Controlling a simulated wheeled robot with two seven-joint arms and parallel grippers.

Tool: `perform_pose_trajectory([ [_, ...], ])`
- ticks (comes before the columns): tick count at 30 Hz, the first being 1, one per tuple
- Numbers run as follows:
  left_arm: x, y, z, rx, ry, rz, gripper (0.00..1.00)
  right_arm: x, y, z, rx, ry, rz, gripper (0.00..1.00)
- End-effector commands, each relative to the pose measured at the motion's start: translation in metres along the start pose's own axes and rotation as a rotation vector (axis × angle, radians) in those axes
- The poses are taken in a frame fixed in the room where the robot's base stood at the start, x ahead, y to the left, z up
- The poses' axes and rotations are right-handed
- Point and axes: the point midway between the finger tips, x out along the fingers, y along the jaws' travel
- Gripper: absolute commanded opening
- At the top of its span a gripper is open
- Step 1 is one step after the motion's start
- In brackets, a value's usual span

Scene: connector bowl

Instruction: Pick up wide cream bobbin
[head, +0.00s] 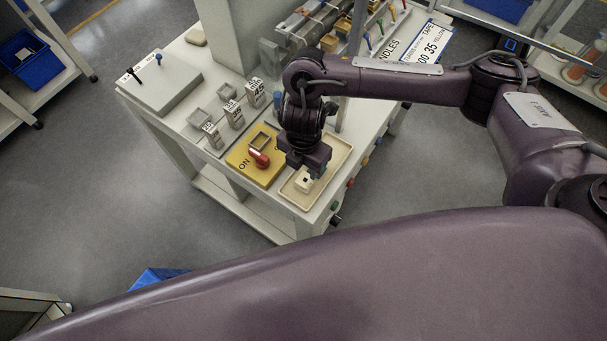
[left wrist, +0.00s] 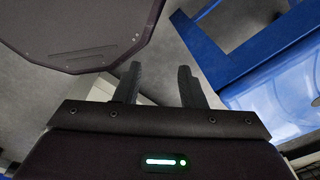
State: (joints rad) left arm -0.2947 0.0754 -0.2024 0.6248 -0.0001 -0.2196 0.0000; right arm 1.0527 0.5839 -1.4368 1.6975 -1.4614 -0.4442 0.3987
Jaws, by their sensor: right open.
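A small cream piece with a dark opening, which looks like the wide cream bobbin (head: 303,183), lies in a shallow cream tray (head: 341,152) at the front right of the workbench. My right gripper (head: 311,172) points down over the tray, right at the piece. Its jaws are open and partly hide the piece; I cannot tell whether they touch it or stand around it. My left gripper (left wrist: 157,86) shows only in the left wrist view. Its two fingers are apart with nothing between them.
Left of the tray is a yellow plate (head: 241,163) with a red handle (head: 259,158). Numbered grey blocks (head: 233,115) and a grey box (head: 165,84) stand further left. A column (head: 225,35) rises behind. A blue frame (left wrist: 235,65) is near my left gripper.

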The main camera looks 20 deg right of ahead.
Motion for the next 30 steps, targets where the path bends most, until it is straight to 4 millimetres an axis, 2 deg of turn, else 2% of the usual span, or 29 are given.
perform_pose_trajectory([
  [1, 0.004, 0.001, 0.006, 0.0, -0.007, 0.001, 0.36, 0.009, -0.001, -0.001, 0.001, 0.002, -0.004, 0.42],
  [6, 0.009, 0.002, 0.017, 0.001, -0.023, 0.002, 0.36, 0.026, -0.002, -0.001, 0.002, 0.004, -0.002, 0.42],
  [16, 0.018, -0.002, 0.013, 0.001, -0.017, -0.002, 0.36, 0.066, -0.006, -0.001, 0.0, 0.003, -0.001, 0.42],
  [26, 0.018, -0.004, 0.006, -0.002, -0.006, -0.005, 0.36, 0.072, -0.005, -0.001, -0.002, 0.001, 0.002, 0.42],
  [30, 0.018, -0.004, 0.006, -0.002, -0.006, -0.005, 0.36, 0.072, -0.005, -0.001, -0.002, 0.001, 0.002, 0.23],
])
